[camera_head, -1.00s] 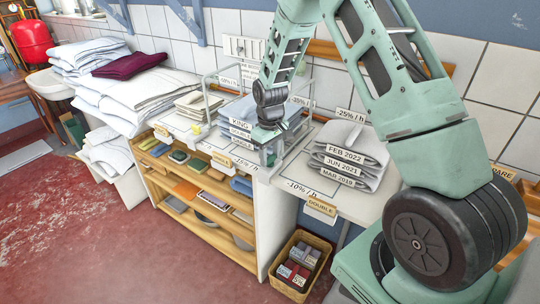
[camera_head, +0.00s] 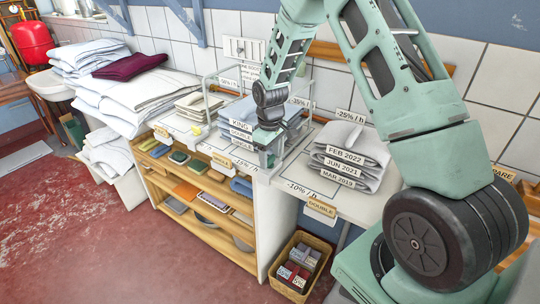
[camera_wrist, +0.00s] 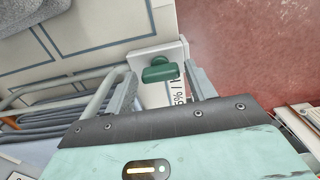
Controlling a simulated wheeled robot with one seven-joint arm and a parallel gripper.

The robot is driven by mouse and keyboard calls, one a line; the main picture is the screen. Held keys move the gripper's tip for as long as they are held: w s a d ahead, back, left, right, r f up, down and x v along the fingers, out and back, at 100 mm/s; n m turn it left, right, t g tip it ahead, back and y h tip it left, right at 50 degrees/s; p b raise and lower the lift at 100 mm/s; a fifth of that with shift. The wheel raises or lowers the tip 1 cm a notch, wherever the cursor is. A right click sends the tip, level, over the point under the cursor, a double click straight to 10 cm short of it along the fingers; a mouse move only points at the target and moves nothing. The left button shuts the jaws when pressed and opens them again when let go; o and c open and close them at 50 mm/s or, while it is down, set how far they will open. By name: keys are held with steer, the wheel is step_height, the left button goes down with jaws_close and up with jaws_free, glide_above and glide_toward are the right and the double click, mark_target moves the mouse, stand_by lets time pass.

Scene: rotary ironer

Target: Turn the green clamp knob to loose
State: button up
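The green clamp knob (camera_wrist: 160,70) shows in the wrist view as a dark green T-shaped handle on a white plate (camera_wrist: 156,93) at the counter's edge. My gripper (camera_wrist: 160,78) is open, with one grey finger on each side of the knob. Gaps show between the fingers and the knob, and I cannot tell the depth between them. In the head view my gripper (camera_head: 268,157) points down at the counter's front edge. The knob cannot be made out there.
A wire rack with labelled folded linen (camera_head: 240,131) stands close behind my gripper. A pile of dated grey cloths (camera_head: 348,158) lies to its right. Wooden shelves (camera_head: 205,227) are below the counter, and a basket (camera_head: 301,262) stands on the red floor.

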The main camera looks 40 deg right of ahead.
mark_target(270, 157)
steer(key=shift+o, duration=0.3)
steer(key=shift+r, duration=0.1)
step_height(270, 157, up, 17)
steer(key=b, duration=0.2)
steer(key=shift+r, duration=0.15)
stand_by(0.4)
